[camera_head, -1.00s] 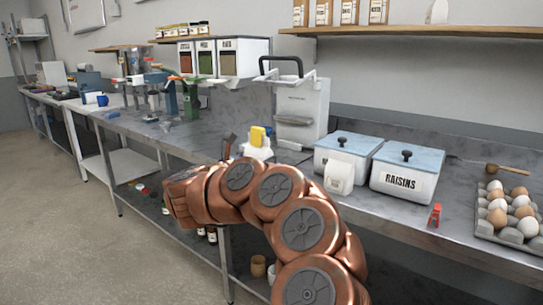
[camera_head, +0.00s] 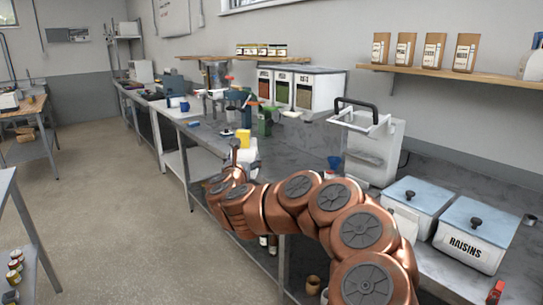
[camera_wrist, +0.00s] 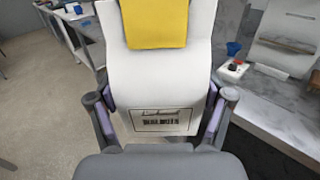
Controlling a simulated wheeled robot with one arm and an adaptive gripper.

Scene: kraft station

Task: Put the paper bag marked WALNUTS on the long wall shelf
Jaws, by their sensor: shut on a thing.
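My gripper (camera_wrist: 160,97) is shut on a white bag (camera_wrist: 160,70) with a printed label too blurred to read surely. One finger presses each side. A yellow patch shows at its top. In the head view the white bag (camera_head: 247,153) is upright beyond the end of my copper arm, in front of the bench; the fingers are mostly hidden there. A wooden wall shelf (camera_head: 500,81) runs along the upper right and leaves the picture. A shorter wooden shelf (camera_head: 215,59) with small jars is farther left.
Several brown labelled bags (camera_head: 433,52) stand on the right shelf, with bare wood at its left end. Below are a white machine (camera_head: 372,150), a RAISINS bin (camera_head: 470,243) and another blue-lidded bin (camera_head: 412,200). Open floor (camera_head: 110,200) lies left of the bench.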

